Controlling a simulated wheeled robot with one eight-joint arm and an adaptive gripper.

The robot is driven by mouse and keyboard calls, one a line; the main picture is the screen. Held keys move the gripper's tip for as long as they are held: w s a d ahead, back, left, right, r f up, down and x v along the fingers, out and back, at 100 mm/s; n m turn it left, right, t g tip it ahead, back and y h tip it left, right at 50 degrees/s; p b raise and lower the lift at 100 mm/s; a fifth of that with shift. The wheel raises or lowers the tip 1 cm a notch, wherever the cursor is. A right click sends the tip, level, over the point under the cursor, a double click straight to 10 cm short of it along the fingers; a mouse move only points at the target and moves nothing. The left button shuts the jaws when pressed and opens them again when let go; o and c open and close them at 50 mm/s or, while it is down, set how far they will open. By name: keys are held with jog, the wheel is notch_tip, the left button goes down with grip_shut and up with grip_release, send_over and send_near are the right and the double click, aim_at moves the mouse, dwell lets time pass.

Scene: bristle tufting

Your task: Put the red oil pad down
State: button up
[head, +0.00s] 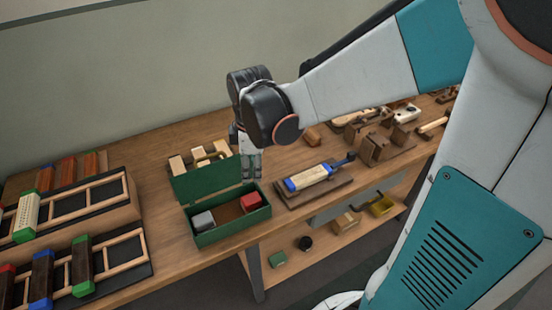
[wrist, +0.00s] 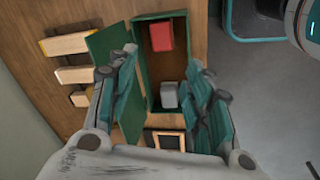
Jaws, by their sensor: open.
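The red oil pad (head: 251,201) sits in the right end of an open green box (head: 232,237) on the workbench. It also shows in the wrist view (wrist: 159,36), against the box's inner end. My gripper (head: 251,176) points down above the bench, by the box's back right corner in the head view. In the wrist view my gripper (wrist: 163,63) has its fingers spread wide, with nothing between them. The red pad is apart from the fingers. A grey block (head: 203,220) sits in the box's other end.
The box's green lid (head: 207,178) stands open at its back. Pale wooden blocks (head: 178,165) lie behind it. A blue-ended tool (head: 308,178) rests on a wooden stand right of the box. Racks with coloured-end brushes (head: 83,265) stand at left. A lower shelf (head: 325,243) holds small items.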

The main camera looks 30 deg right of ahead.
jog(key=s+r+m+t, duration=0.5)
jog(key=s+r+m, duration=0.4)
jog(key=s+m, duration=0.3)
jog(key=shift+s+r+m+t, duration=0.3)
jog(key=shift+r+m, duration=0.1)
jog(key=shift+m, duration=0.5)
jog(key=shift+o, duration=0.3)
jog(key=shift+a, duration=0.1)
